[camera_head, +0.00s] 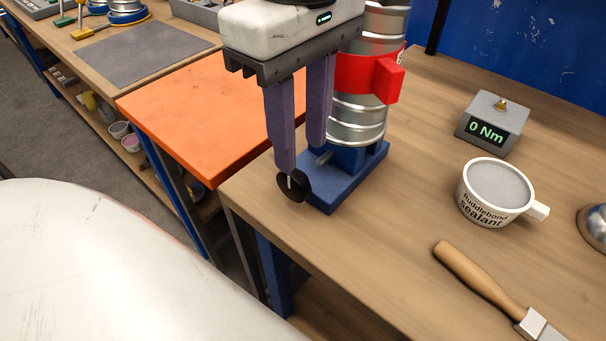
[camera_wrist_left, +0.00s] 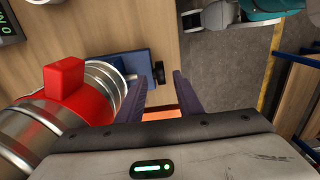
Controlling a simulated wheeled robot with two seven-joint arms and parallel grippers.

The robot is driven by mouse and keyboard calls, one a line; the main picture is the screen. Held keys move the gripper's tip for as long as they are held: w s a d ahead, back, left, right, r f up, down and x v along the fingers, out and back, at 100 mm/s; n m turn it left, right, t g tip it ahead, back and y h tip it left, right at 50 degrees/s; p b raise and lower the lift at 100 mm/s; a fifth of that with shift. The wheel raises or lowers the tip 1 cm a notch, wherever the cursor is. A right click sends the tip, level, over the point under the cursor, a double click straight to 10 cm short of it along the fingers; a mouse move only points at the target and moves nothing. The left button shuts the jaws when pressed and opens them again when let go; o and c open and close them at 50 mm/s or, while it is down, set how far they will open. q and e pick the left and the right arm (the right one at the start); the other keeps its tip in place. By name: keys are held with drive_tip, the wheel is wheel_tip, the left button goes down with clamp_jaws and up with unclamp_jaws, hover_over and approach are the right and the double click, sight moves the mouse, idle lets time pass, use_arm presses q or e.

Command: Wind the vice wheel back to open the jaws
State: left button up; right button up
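The blue vice (camera_head: 345,180) sits at the near left corner of the wooden bench. Its black wheel (camera_head: 294,187) is on a short metal screw facing the bench edge; the wheel also shows in the wrist view (camera_wrist_left: 158,73). A ribbed metal duct (camera_head: 357,118) with a red collar (camera_head: 372,78) stands upright at the vice. The jaws are mostly hidden. My left gripper (camera_head: 301,158) is open, its purple fingers pointing down. One finger overlaps the wheel in the head view. In the wrist view the wheel lies between the fingertip lines; I cannot tell whether they touch. My right gripper is out of view.
A torque readout (camera_head: 492,124) shows 0 Nm. An orange-topped table (camera_head: 190,110) adjoins on the left.

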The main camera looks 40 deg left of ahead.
sight(301, 179)
use_arm(q)
wheel_tip(301, 179, down, 8)
drive_tip(key=shift+b, duration=0.3)
drive_tip(key=shift+c, duration=0.2)
clamp_jaws()
